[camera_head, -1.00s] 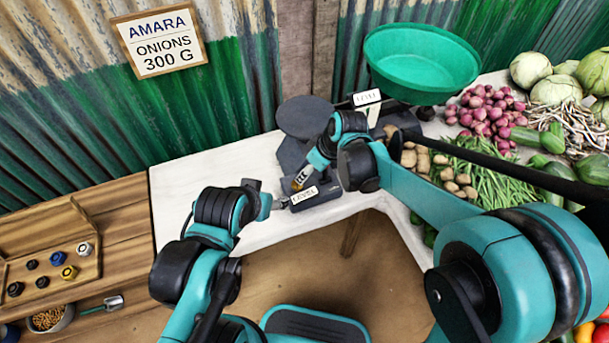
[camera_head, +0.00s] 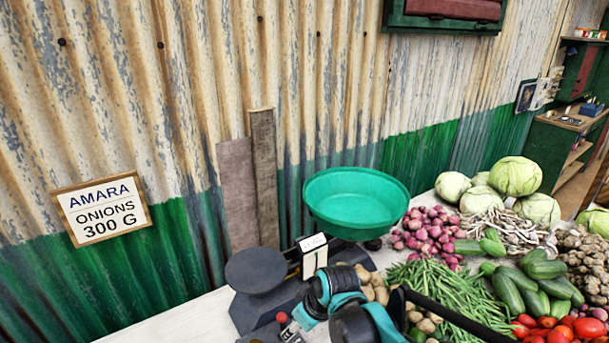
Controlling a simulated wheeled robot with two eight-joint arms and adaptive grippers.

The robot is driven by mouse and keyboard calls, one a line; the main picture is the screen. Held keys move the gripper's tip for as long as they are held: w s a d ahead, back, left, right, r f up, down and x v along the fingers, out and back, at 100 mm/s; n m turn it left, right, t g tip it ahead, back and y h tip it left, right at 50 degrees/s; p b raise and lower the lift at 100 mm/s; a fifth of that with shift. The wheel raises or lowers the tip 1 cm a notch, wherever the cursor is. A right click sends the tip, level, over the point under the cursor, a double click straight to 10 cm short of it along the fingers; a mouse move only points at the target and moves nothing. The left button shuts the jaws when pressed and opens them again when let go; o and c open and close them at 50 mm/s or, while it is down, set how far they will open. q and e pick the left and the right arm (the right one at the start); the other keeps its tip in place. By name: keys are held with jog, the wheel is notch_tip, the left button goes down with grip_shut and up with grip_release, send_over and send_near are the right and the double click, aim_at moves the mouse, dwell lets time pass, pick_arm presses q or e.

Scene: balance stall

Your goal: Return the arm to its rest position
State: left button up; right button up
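My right arm (camera_head: 352,312) comes in at the bottom of the view, in front of the balance scale (camera_head: 256,308). Its gripper (camera_head: 302,319) is small, partly cut off by the lower edge, and close to the scale's dark base; whether its fingers are open or shut does not show. A small red piece (camera_head: 282,317) is beside it; I cannot tell whether it is held or part of the scale. The scale has a dark round plate (camera_head: 256,270) on the left and a large empty green pan (camera_head: 355,203) on the right. My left gripper is out of view.
Onions (camera_head: 430,234), green beans (camera_head: 440,288), cucumbers (camera_head: 535,285), cabbages (camera_head: 515,176) and tomatoes (camera_head: 560,329) crowd the table to the right. A sign (camera_head: 101,209) reading AMARA ONIONS 300 G hangs on the corrugated wall (camera_head: 320,90). Bare tabletop (camera_head: 185,318) shows at lower left.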

jog(key=s+d+m+t+h, duration=0.1)
jog(key=s+d+m, duration=0.3)
jog(key=d, duration=0.6)
jog(key=s+d+r+m+t+h, duration=0.1)
jog(key=s+d+m+t+h, duration=0.1)
jog(key=s+d+m, duration=0.3)
jog(key=s+d, duration=0.4)
jog(key=shift+d+r+t, duration=0.25)
jog(key=shift+d+t, duration=0.15)
dwell(1.9)
